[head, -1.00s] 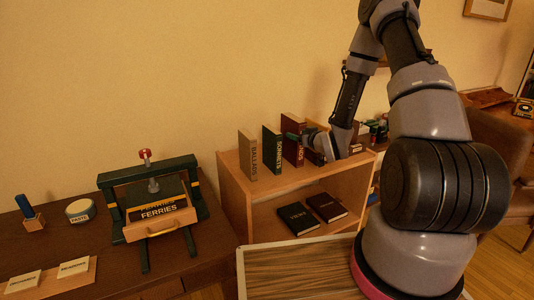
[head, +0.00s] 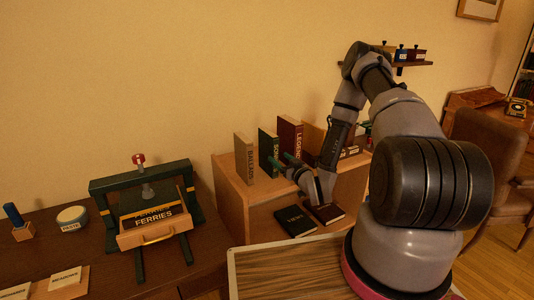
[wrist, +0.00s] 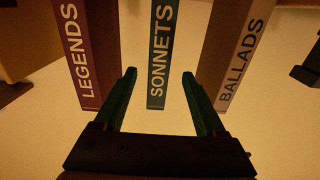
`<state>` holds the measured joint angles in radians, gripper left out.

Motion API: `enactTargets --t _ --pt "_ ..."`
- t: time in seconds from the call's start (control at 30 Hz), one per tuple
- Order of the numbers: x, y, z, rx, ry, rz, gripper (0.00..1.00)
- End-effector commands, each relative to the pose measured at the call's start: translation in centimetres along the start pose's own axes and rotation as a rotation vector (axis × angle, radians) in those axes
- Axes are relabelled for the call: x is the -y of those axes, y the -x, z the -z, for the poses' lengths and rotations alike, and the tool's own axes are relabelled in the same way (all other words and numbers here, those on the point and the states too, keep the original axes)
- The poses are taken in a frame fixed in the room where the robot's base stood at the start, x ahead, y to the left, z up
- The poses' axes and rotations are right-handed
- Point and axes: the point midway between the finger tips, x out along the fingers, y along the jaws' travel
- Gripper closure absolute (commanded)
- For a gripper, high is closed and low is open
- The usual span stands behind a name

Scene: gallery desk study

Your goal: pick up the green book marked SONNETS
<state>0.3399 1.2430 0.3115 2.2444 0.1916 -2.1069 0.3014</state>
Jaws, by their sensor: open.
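The green book marked SONNETS (head: 268,152) stands upright on top of the wooden shelf unit, between a tan book and a dark red book. In the wrist view the SONNETS book (wrist: 161,60) shows its spine, centred between my fingers. My gripper (wrist: 160,85) is open, with its two green fingers apart on either side of the spine's lower end and nothing held. In the head view my gripper (head: 282,161) is in front of the books. I cannot tell how far the fingertips are from the spine.
The tan BALLADS book (head: 244,158) and the red LEGENDS book (head: 289,143) flank it with gaps between.

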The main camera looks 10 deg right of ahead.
Motion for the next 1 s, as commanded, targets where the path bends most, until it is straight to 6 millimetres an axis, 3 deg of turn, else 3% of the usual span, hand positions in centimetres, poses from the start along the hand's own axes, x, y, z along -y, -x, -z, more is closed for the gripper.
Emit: enactTargets --t 0.2,0.47,0.7,1.0 --pt "0.1 -3.6 0.1 -0.003 0.003 0.003 0.28" --pt "0.0 -5.8 0.1 -0.003 0.002 0.002 0.28" --pt "-0.1 -9.3 -0.1 -0.002 0.002 0.002 0.28" --pt "-0.2 -10.2 -0.1 0.0 0.0 0.0 0.28"
